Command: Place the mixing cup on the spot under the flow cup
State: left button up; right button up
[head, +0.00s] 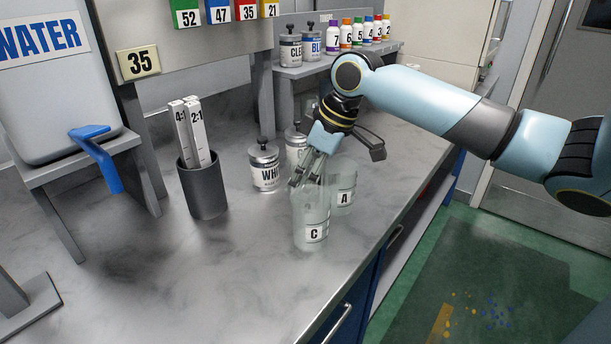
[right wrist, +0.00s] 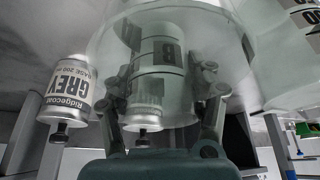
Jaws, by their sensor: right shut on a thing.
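Two clear cups stand close together near the counter's front edge: one labelled C (head: 312,232) and, behind it to the right, one labelled A (head: 344,197). My right gripper (head: 309,181) is at the upper part of cup C, shut on it from behind. Cup C looks upright; I cannot tell if its base touches the counter. In the right wrist view the see-through cup (right wrist: 105,45) fills the space between the fingers. No flow cup or marked spot is clearly visible. My left gripper is not in view.
Lidded tins (head: 264,168) stand behind the cups. A dark holder with sticks (head: 204,189), a water tank (head: 50,90) with a blue tap (head: 98,158) and a grey stand base (head: 25,308) are to the left. The counter (head: 190,275) front-left of the cups is clear.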

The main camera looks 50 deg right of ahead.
jog(key=shift+f, duration=0.15)
jog(key=o, duration=1.1)
